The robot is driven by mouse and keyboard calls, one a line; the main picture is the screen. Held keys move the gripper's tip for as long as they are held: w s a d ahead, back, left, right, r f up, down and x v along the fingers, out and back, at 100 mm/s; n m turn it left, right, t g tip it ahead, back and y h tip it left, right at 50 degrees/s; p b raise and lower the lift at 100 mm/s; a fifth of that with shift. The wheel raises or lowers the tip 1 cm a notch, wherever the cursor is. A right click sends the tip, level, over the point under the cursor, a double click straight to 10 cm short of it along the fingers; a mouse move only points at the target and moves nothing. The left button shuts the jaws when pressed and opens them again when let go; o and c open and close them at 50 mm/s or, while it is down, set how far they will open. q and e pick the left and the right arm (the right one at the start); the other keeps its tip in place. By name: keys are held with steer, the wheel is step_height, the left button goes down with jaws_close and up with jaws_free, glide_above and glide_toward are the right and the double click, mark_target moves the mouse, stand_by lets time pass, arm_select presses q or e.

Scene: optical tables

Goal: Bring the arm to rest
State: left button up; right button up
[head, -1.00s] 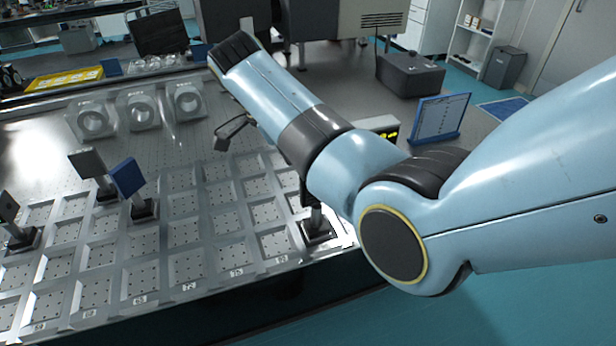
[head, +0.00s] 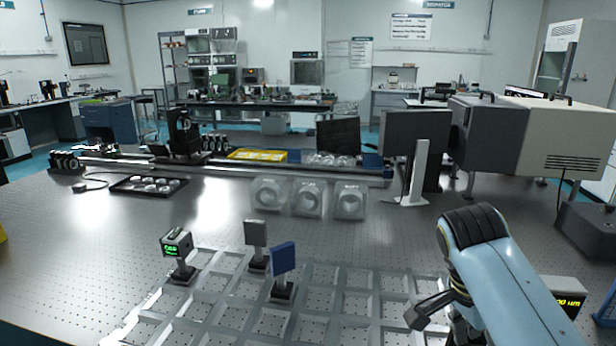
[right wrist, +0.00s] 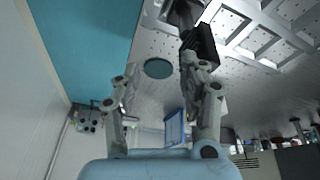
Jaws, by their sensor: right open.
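My right arm, light blue with dark joints, comes in at the lower right of the head view. Part of my right gripper (head: 428,310) shows there beside the slotted grid, and the arm hides the rest. In the right wrist view my right gripper (right wrist: 160,82) has its two fingers spread, with nothing visible held between them. A dark block (right wrist: 203,46) shows by the right fingertip; I cannot tell whether they touch. My left gripper is in neither view.
The grid (head: 335,305) holds a blue plate mount (head: 284,260), a grey plate mount (head: 256,234) and a green-display device (head: 177,246). Clear fixtures (head: 308,198) and a monitor (head: 412,145) stand behind. A display box (head: 562,292) is beside my arm. The left tabletop is mostly clear.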

steer(key=s+r+n+t+y, duration=0.1)
steer(key=s+r+n+t, duration=0.1)
steer(key=s+n, duration=0.8)
steer(key=s+r+n+t+y, duration=0.2)
steer(key=s+n, duration=0.5)
steer(key=s, duration=0.4)
step_height(320, 180, down, 34)
steer(key=s+d+g+b, duration=0.2)
steer(key=b, duration=0.8)
steer(key=s+f+b, duration=0.4)
steer(key=s+f, duration=0.5)
steer(key=f, duration=0.3)
steer(key=s+f+g+b, duration=0.1)
steer(key=s+f+b, duration=0.2)
steer(key=s+f, duration=0.7)
step_height(320, 180, down, 3)
steer(key=shift+d+f+m+b, duration=0.1)
steer(key=shift+d+m+b, duration=0.2)
steer(key=shift+d+b, duration=0.05)
